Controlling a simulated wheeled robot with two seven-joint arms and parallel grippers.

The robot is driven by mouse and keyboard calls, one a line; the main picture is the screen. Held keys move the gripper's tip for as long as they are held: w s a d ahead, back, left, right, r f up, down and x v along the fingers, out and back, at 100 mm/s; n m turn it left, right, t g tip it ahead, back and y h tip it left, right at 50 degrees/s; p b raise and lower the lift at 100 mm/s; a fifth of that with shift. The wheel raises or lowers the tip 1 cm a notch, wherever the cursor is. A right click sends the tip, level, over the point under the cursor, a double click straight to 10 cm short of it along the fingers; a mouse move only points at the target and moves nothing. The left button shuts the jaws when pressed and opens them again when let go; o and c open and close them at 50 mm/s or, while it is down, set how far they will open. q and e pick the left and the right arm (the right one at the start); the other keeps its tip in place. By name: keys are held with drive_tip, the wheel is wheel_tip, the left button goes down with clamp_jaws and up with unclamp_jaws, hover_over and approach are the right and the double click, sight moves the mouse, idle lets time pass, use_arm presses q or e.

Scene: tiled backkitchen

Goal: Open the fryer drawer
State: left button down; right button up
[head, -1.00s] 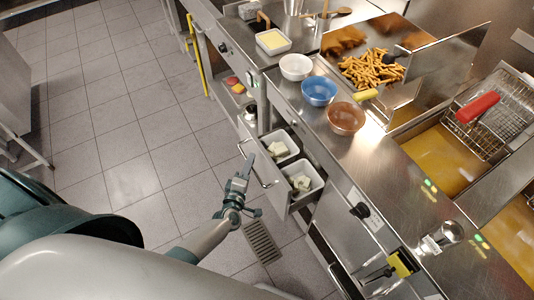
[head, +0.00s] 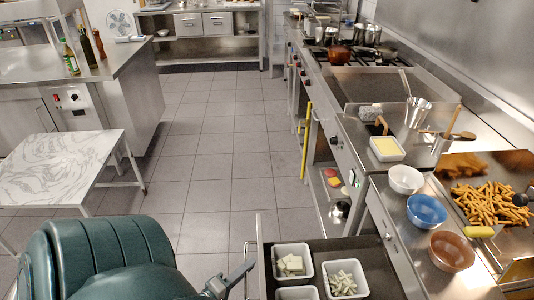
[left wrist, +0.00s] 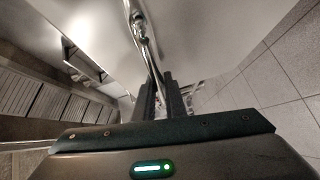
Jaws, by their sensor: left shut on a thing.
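The fryer drawer (head: 262,232) stands pulled out from the counter at the bottom of the head view. White tubs of pale food sit in it, among them a left tub (head: 292,277) and a right tub (head: 345,295). My left gripper (head: 240,272) is at the drawer's front, by its handle (head: 249,246). In the left wrist view, its two dark fingers (left wrist: 161,92) are shut on the metal bar handle (left wrist: 145,48). The drawer's lower part is cut off by the frame edge. My right gripper does not show.
The counter right of the drawer holds white (head: 406,180), blue (head: 427,211) and brown (head: 452,251) bowls, and fries (head: 492,204). A marble-topped table (head: 60,165) stands left. The tiled floor (head: 220,165) between is clear.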

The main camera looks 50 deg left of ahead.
use_arm(q)
drive_tip(key=shift+s+a, duration=0.8)
drive_tip(key=shift+s, duration=0.3)
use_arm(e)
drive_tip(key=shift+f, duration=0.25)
use_arm(q)
drive_tip(key=c, duration=2.1)
unclamp_jaws()
